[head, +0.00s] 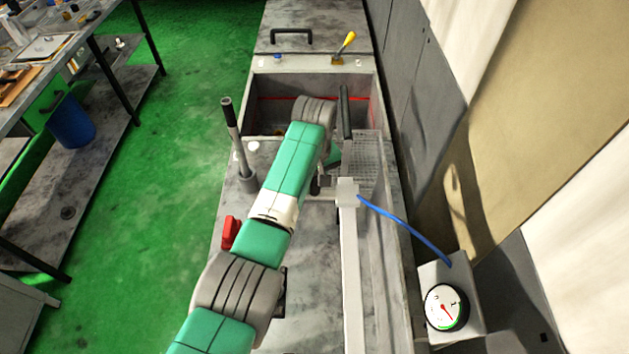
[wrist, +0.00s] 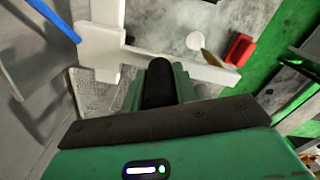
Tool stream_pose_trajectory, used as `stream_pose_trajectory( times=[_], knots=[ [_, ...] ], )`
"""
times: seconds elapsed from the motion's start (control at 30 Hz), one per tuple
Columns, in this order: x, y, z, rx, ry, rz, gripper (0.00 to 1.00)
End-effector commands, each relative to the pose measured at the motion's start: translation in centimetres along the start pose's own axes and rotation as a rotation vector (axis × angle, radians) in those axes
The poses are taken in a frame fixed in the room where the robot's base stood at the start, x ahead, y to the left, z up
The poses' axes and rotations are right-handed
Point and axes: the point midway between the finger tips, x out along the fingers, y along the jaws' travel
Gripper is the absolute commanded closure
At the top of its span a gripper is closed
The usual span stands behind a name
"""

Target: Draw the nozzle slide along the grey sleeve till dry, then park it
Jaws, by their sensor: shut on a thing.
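The nozzle slide is a pale block (head: 347,192) on a long white rail (head: 351,270), with a blue hose (head: 405,227) on its right. In the wrist view its pale block (wrist: 98,40) is at upper left, and a pale bar runs right from it behind my finger. My gripper (head: 322,184) is mostly hidden by my arm in the head view. In the wrist view my gripper (wrist: 160,85) is shut at the bar, its grip partly hidden. A dark grey cylinder (head: 345,113) stands beyond the block; I cannot tell whether it is the grey sleeve.
A dark-gripped lever (head: 232,140) and a red part (head: 230,233) are on the left of the machine bed. A gauge (head: 446,307) stands at lower right. An open trough and a yellow-handled brush (head: 344,47) are at the back. A grey wall borders the right.

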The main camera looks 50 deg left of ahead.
Motion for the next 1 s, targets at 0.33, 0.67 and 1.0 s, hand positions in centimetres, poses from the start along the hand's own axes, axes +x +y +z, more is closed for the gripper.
stream_pose_trajectory(
  times=[0.33,0.67,1.0],
  knots=[
    [0.1,0.0,-0.1,-0.001,0.006,0.002,0.49],
    [-2.3,0.1,-0.1,0.0,0.007,0.004,0.49],
    [-7.4,0.0,-0.1,-0.001,0.005,0.002,0.49]
  ],
)
